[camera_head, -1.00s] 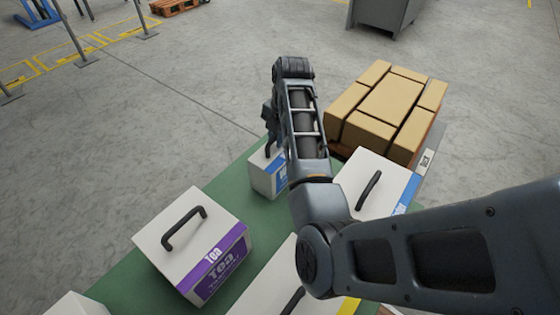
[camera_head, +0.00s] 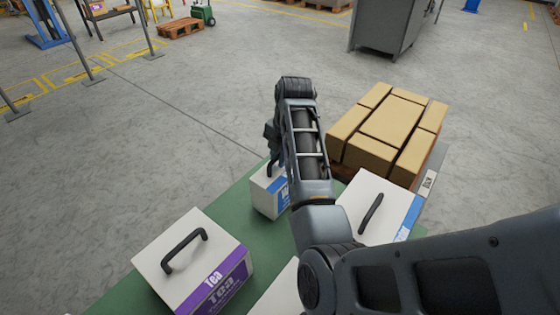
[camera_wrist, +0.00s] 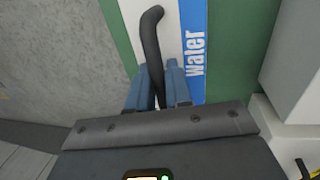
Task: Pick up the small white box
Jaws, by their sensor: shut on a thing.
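The small white box (camera_head: 264,199) with a blue stripe stands at the far end of the green table top (camera_head: 236,232), partly hidden behind my arm. In the wrist view the box (camera_wrist: 174,42) shows its blue band with the word "water" and its black handle (camera_wrist: 150,40). My gripper (camera_wrist: 158,82) is shut on that handle, its blue fingers on either side of it. In the head view my gripper (camera_head: 272,158) is mostly hidden by my arm, just above the box. I cannot tell whether the box is clear of the table.
A larger white Tea box (camera_head: 180,255) with a purple band stands at the left. Another white box with a blue band (camera_head: 372,200) stands to the right of my arm. Stacked brown cartons (camera_head: 392,122) stand beyond it. The floor at the left is open.

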